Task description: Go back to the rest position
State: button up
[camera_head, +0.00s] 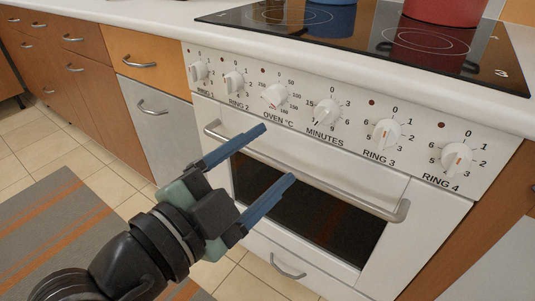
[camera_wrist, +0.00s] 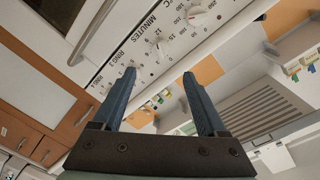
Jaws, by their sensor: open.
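My gripper (camera_head: 280,160) is open and empty, with its two blue fingers spread apart. In the head view it is in front of the white oven (camera_head: 430,230), with the fingertips over the area of the oven door handle (camera_head: 310,172). I cannot tell whether they touch it. In the wrist view my gripper (camera_wrist: 160,75) shows both fingers apart with nothing between them. The oven control panel with its knobs (camera_wrist: 196,15) is beyond the fingers, and the door handle (camera_wrist: 92,32) is at upper left. The oven door looks shut.
A black cooktop (camera_head: 370,35) carries a red pot (camera_head: 445,8) and a blue pot (camera_head: 330,18). Wooden drawers (camera_head: 85,55) and a grey-fronted cabinet (camera_head: 160,130) stand left of the oven. A striped rug (camera_head: 60,230) lies on the tiled floor, which is otherwise open at left.

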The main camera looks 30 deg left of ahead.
jog(key=w+d+r+n+t+y+p, duration=0.1)
jog(key=w+d+r+n+t+p, duration=0.3)
jog(key=r, duration=0.6)
jog(key=w+d+r+n+t+y, duration=0.1)
jog(key=w+d+r+n, duration=0.1)
jog(key=d+r, duration=0.5)
jog(key=s+d+r+n+t+p, duration=0.1)
jog(key=s+d+r+n+t, duration=0.2)
jog(key=r, duration=0.6)
jog(key=s+d+r+n+t+p, duration=0.1)
jog(key=s+d+r+n+t, duration=0.15)
jog(key=d+r, duration=0.4)
notch_tip(320, 180, up, 38)
jog(key=a+p, duration=0.3)
jog(key=p, duration=3.5)
jog(key=shift+r+m+g, duration=0.25)
jog(key=shift+m+g, duration=0.1)
jog(key=shift+w, duration=0.1)
